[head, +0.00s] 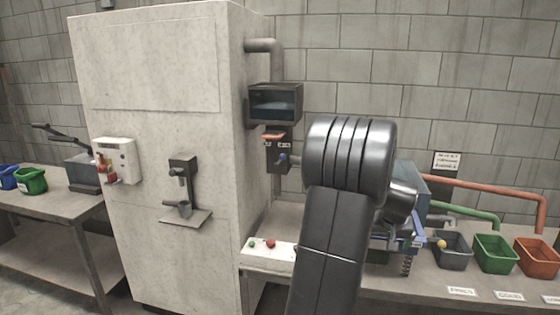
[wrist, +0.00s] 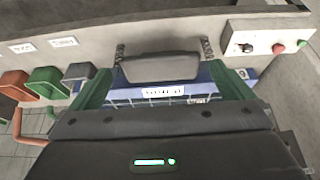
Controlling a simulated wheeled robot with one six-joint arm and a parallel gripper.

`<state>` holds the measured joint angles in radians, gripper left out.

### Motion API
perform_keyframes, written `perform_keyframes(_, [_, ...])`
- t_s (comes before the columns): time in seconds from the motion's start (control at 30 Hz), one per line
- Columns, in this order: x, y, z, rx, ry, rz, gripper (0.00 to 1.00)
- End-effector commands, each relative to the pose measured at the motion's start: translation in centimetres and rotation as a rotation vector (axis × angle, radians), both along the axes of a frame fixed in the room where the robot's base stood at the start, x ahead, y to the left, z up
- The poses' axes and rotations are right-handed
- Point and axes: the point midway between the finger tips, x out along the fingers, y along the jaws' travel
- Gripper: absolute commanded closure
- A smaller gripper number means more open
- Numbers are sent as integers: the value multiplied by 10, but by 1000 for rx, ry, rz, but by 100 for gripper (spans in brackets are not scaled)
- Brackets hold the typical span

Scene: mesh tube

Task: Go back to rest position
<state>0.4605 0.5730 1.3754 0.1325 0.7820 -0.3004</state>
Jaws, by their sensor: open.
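My gripper (wrist: 160,75) is open in the wrist view, with two dark green, finger-like parts at left and right of a blue, labelled frame (wrist: 205,97). A dark grey, rounded piece (wrist: 160,66) lies between them. Nothing is clearly held. In the head view my black arm rises in the middle and bends over to the right, above the bench with the bins. Its far end is partly hidden behind my own arm. Whether my gripper touches the blue frame cannot be told.
A tall pale cabinet (head: 160,75) stands left of my arm. A grey bin (head: 452,250), green bin (head: 495,254) and orange bin (head: 538,257) stand right on the bench. A button panel (head: 268,255) lies left of my arm. Red (head: 490,187) and green pipes run behind.

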Motion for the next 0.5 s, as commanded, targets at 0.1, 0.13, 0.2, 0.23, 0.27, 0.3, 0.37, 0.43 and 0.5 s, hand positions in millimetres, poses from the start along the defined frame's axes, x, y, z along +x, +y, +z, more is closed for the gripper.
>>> perform_keyframes(0.1, [-8,1,18,-3,-4,-1,0])
perform_keyframes(0.13, [-10,2,23,-3,-4,-1,0])
perform_keyframes(0.2, [-15,3,35,-3,-4,-1,0])
perform_keyframes(0.23, [-18,3,41,-3,-5,-1,0])
perform_keyframes(0.27, [-20,4,47,-3,-5,-1,0])
perform_keyframes(0.3, [-23,5,54,-3,-6,-1,0])
perform_keyframes(0.37, [-28,6,65,-3,-6,-1,0])
perform_keyframes(0.43, [-34,7,78,-3,-6,-1,0])
perform_keyframes(0.5, [-39,9,91,-3,-6,-1,0])
